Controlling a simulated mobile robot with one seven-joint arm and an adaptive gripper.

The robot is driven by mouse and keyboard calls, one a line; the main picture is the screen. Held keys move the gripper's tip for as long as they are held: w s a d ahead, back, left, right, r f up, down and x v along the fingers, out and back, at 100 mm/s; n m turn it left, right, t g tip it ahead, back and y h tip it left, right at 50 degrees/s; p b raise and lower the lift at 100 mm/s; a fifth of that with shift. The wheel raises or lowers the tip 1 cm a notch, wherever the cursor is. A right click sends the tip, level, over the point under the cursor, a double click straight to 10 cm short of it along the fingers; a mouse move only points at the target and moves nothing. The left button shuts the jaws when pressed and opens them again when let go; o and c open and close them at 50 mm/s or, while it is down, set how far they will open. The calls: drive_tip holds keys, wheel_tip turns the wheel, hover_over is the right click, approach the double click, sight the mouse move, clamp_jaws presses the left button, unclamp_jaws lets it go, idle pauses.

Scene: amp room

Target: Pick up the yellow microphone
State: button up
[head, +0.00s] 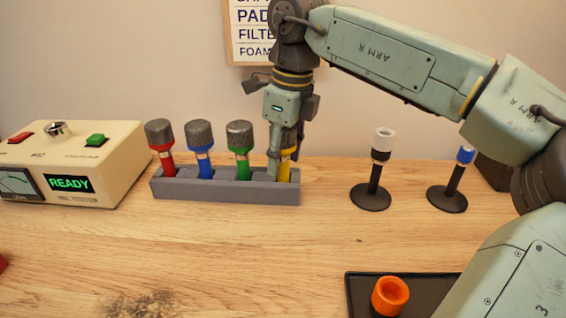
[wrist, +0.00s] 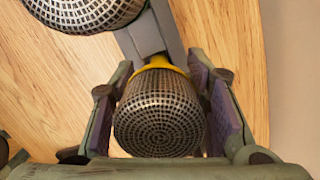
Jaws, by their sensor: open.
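The yellow microphone (head: 286,155) stands in the right end of a grey rack (head: 225,189). My gripper hides most of it in the head view. In the wrist view its mesh head (wrist: 160,112) lies between my two fingers, with a bit of the yellow body beyond it. My gripper (head: 284,165) is open and points down over the microphone. In the wrist view my gripper (wrist: 168,100) has a finger on each side of the head, with a gap visible on the right. I cannot tell whether the left finger touches it.
Red (head: 161,147), blue (head: 201,148) and green (head: 240,149) microphones stand left of it in the rack, the green one closest. A cream tester (head: 75,155) reads READY at left. Two black stands (head: 371,195) (head: 448,197) are at right. An orange ring (head: 390,295) lies on a black tray (head: 358,290).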

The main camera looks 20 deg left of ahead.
drive_tip(key=shift+a+f, duration=0.1)
drive_tip(key=shift+f, duration=0.6)
drive_tip(key=shift+c, duration=0.4)
clamp_jaws()
